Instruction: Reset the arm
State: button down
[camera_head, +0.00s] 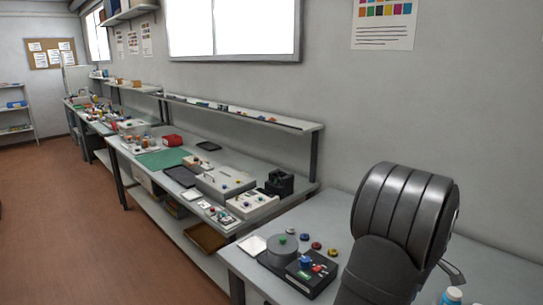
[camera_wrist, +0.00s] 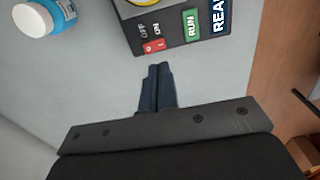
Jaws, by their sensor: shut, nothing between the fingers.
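My gripper (camera_wrist: 157,88) shows in the wrist view with its two dark fingers together and nothing between them. It points over the light grey table (camera_wrist: 85,80). Just beyond the fingertips is a dark control box (camera_wrist: 170,28) with OFF/ON, RUN and READY labels and a red switch. In the head view my dark arm stands at the right and hides part of the near table; a metal tip (camera_head: 453,272) shows at its right side.
A blue-and-white bottle (camera_wrist: 42,17) stands on the table in the wrist view, left of the box. In the head view a round grey platform (camera_head: 283,249) and several coloured knobs are beside the box (camera_head: 312,274). A longer cluttered bench (camera_head: 150,185) runs along the wall.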

notch_tip(320, 180, down, 7)
dwell(0.8)
jog(key=shift+r, duration=0.15)
jog(key=a+r+h, duration=0.1)
jog(key=a+r, duration=0.1)
jog(key=r, duration=0.9)
jog(key=w+a+r+h, duration=0.1)
jog(key=a+r, duration=0.2)
jog(key=r, duration=0.8)
jog(key=shift+w+a+h, duration=0.2)
jog(key=shift+a+h, duration=0.1)
jog(key=shift+h, duration=0.1)
